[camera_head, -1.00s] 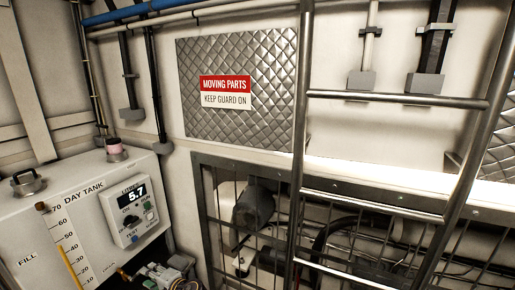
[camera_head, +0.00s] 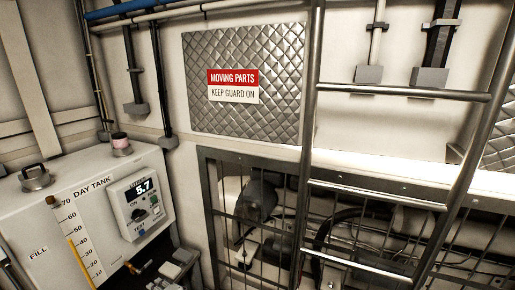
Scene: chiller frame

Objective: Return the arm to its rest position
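Neither of my grippers shows in the head view, and no arm of mine can be made out with certainty. The view looks onto a white day tank (camera_head: 45,220) at the left, with a level scale and a filler cap (camera_head: 36,177) on top. A control box (camera_head: 141,203) on the tank's front reads 5.7. Whether my grippers are open or hold anything is hidden.
A metal ladder (camera_head: 304,150) stands at the right in front of a barred guard (camera_head: 204,200) with machinery behind it. A quilted metal panel (camera_head: 205,55) carries a moving-parts sign (camera_head: 233,87). Small grey fittings (camera_head: 172,270) lie low beside the tank.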

